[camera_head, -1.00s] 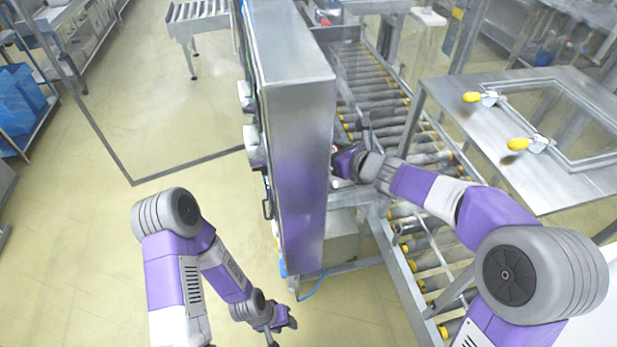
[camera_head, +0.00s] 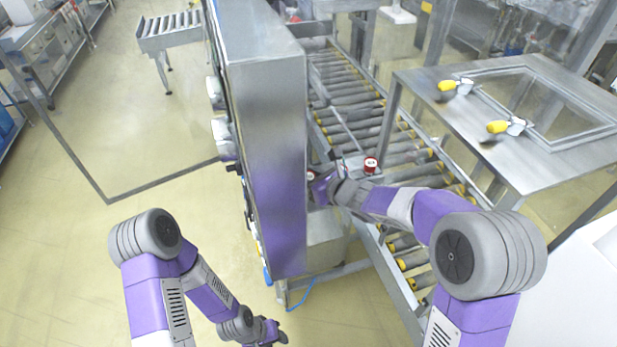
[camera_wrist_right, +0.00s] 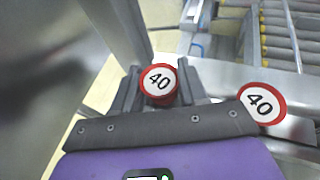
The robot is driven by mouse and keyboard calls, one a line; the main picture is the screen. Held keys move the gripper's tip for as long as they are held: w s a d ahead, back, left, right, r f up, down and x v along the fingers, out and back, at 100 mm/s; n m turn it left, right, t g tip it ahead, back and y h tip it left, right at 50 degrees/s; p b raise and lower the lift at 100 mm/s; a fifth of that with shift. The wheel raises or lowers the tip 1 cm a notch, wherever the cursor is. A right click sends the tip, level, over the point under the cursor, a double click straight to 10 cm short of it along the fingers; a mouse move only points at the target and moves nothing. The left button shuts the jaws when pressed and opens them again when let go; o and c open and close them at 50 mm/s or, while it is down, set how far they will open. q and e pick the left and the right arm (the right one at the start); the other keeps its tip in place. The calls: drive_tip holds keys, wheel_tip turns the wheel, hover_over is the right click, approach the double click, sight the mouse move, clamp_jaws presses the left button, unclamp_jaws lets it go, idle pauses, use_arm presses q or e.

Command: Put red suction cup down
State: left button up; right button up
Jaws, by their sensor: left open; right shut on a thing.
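In the right wrist view my right gripper (camera_wrist_right: 158,92) is shut on a red suction cup (camera_wrist_right: 158,80), a red cylinder with a white "40" face. A second red "40" cup (camera_wrist_right: 262,103) shows to the right of the gripper, apart from the held one. In the head view a red cup (camera_head: 370,163) stands on the metal by the roller conveyor, right of my right gripper (camera_head: 314,180). The held cup is mostly hidden there beside the steel cabinet. My left gripper (camera_head: 278,333) is open and empty, low over the floor.
The tall steel cabinet (camera_head: 268,130) stands close on the left of my right gripper. The roller conveyor (camera_head: 350,95) runs behind it. A steel table (camera_head: 500,140) with two yellow-handled clamps is at the right. The floor at left is open.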

drive_tip(key=shift+f, duration=0.25)
drive_tip(key=o, duration=1)
drive_tip(key=shift+o, duration=0.2)
drive_tip(key=shift+r, duration=0.3)
drive_tip(key=shift+s+d+r, duration=0.2)
drive_tip(key=shift+d, duration=0.05)
drive_tip(key=p+v, duration=0.1)
drive_tip(key=v, duration=1)
drive_tip(key=shift+s, duration=0.15)
drive_tip(key=shift+f, duration=0.1)
